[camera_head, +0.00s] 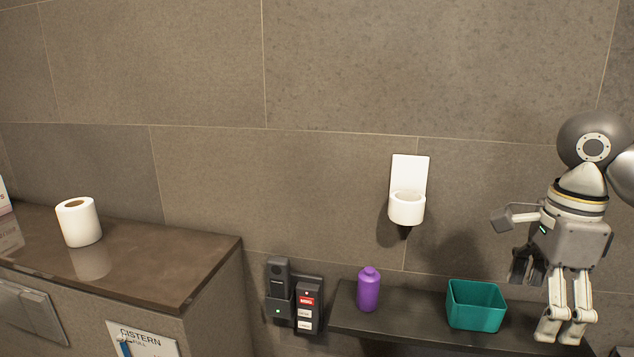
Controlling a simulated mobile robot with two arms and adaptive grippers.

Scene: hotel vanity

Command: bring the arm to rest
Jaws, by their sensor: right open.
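My right gripper (560,332) hangs at the right side of the head view with its fingers pointing down. It is open, with a gap between the two pale fingers and nothing seen between them. Its fingertips are just right of a teal open box (477,306) and appear in front of the right part of the dark shelf (420,320). Whether they touch the shelf cannot be told. My right arm (592,145) comes in from the right edge, above the gripper. My left gripper is not in view.
A purple bottle (369,289) stands upright on the shelf, left of the box. A white holder (407,205) is on the wall above. Two dark devices (279,290) are left of the shelf. A paper roll (79,222) stands on the brown counter (150,265).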

